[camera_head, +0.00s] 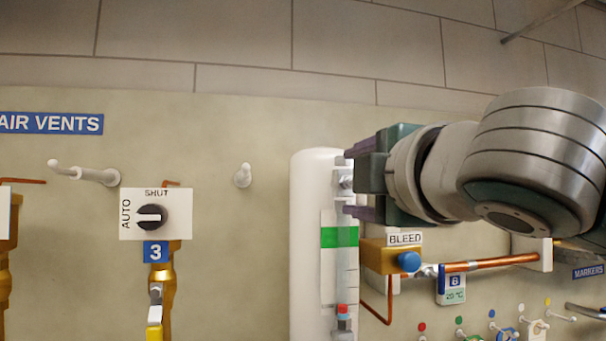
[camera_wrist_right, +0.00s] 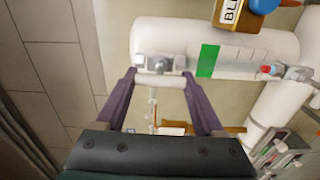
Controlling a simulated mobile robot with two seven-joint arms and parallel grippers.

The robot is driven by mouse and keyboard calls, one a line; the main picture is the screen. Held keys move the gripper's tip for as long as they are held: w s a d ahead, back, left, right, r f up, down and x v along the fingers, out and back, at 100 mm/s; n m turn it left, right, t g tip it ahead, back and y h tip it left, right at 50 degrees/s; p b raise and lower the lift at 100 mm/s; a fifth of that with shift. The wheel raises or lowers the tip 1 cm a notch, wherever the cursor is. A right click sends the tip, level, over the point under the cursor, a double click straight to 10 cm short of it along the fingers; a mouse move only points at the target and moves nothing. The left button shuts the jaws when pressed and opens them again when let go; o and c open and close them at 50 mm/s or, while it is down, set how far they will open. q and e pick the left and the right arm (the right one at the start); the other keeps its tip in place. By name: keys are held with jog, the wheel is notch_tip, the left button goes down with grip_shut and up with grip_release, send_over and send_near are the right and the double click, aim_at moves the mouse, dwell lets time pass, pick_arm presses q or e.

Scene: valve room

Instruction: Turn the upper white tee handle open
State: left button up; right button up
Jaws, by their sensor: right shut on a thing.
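The upper white tee handle (camera_wrist_right: 160,80) is a short white bar on a grey metal fitting (camera_wrist_right: 158,63) at the side of a white cylinder (camera_head: 308,240). My right gripper (camera_wrist_right: 159,76) is shut on the handle, with one purple finger at each end of the bar. In the head view my right gripper (camera_head: 348,182) reaches in from the right against the upper part of the cylinder, and its fingers partly hide the handle. My left gripper is in neither view.
A brass block with a blue knob (camera_head: 409,262) and the BLEED label (camera_head: 405,239) sits just below my right gripper. A copper pipe (camera_head: 500,261) runs right from it. A red-capped fitting (camera_head: 343,312) is lower on the cylinder. A black selector knob (camera_head: 152,217) is at left.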

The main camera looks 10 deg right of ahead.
jog(key=shift+f+n, duration=0.1)
jog(key=shift+n, duration=0.2)
jog(key=o, duration=1.4)
jog(key=s+p, duration=0.3)
jog(key=s, duration=0.7)
jog(key=shift+d+p, duration=0.15)
jog(key=shift+p, duration=0.25)
